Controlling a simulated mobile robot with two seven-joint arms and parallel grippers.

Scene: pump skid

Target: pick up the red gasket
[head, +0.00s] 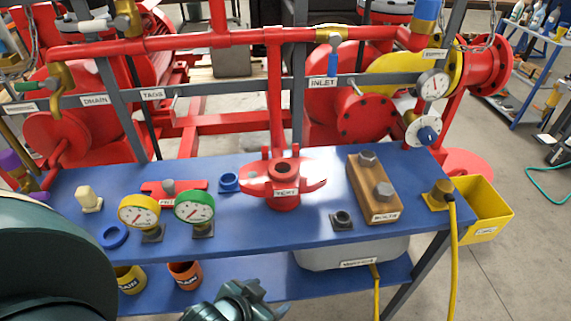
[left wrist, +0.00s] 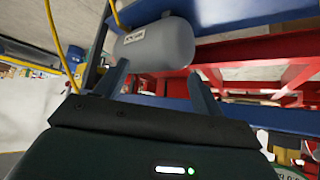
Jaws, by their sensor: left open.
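I cannot make out a separate red gasket for sure. Blue rings show on the blue bench: one at the front left (head: 114,236) and one near the middle (head: 229,183). A red flanged test fitting (head: 284,190) stands at the middle of the bench. My left gripper (head: 258,296) is at the bottom of the head view, in front of the bench and apart from these things. In the left wrist view its fingers (left wrist: 159,72) are spread and empty. My right gripper is not in view.
Two dial gauges (head: 194,208) stand at the bench's front left. A wooden bolt block (head: 374,190) is at the right. A grey tank (left wrist: 160,46) is under the bench (head: 280,233); cups (head: 185,274) stand on the lower shelf. A yellow bin (head: 485,210) hangs at the right end.

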